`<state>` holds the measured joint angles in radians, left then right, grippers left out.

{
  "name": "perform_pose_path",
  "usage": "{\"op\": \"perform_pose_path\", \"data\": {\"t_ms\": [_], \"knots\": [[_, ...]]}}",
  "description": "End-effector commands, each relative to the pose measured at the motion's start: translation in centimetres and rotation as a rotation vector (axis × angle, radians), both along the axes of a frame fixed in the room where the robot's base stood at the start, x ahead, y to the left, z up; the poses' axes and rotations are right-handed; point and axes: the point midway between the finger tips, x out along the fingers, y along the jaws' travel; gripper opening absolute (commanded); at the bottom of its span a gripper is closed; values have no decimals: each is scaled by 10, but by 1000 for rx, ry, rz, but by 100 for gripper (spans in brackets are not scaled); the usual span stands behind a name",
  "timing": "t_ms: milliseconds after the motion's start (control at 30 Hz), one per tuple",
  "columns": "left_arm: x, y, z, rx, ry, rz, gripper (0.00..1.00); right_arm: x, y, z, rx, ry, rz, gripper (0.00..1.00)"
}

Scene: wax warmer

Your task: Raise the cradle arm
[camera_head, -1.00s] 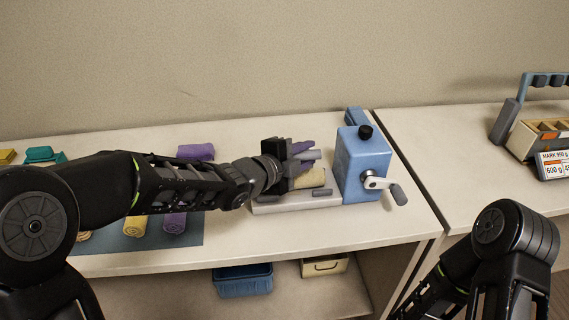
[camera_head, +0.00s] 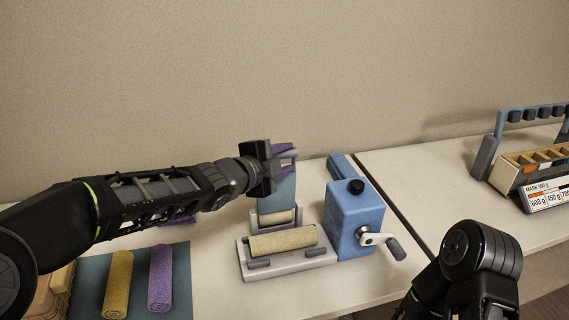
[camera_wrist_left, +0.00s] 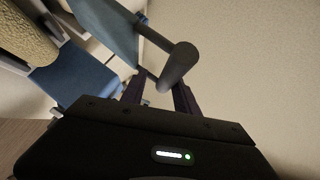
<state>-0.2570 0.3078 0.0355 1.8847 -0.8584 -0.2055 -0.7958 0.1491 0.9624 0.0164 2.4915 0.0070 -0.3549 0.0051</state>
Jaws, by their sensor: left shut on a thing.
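The wax warmer has a blue box (camera_head: 352,220) with a black knob on top and a side crank, beside a pale base (camera_head: 290,265) with a tan roll (camera_head: 285,240) lying on it. The cradle arm (camera_head: 281,188), a blue-grey plate, stands up behind the roll. My left gripper (camera_head: 284,152) is shut on the grey handle bar at its top. In the left wrist view the bar (camera_wrist_left: 179,68) passes between the purple fingers (camera_wrist_left: 160,95), partly hidden, and the plate (camera_wrist_left: 105,28) runs up left. My right gripper is out of view; only the arm shows.
Yellow (camera_head: 117,285) and purple (camera_head: 160,278) rolls lie on a dark mat at the left. A rack with a weight label (camera_head: 545,193) stands on the right-hand table. A gap separates the two tables. The wall is close behind.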

Motion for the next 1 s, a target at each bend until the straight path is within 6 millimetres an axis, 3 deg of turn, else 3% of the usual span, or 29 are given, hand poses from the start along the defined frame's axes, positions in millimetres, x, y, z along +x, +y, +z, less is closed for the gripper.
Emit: {"op": "perform_pose_path", "data": {"t_ms": [33, 600, 633, 700, 1000], "knots": [[-1, 7, -27, 25, 45, 11, 0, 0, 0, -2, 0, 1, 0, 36], [0, 7, -28, 27, 46, 11, 0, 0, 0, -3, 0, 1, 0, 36], [0, 7, -28, 26, 47, 11, 38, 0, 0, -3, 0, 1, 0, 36], [0, 7, -28, 25, 47, 11, 43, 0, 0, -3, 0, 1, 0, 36], [-3, 9, -24, 24, 43, 11, 43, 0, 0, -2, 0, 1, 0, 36]]}}
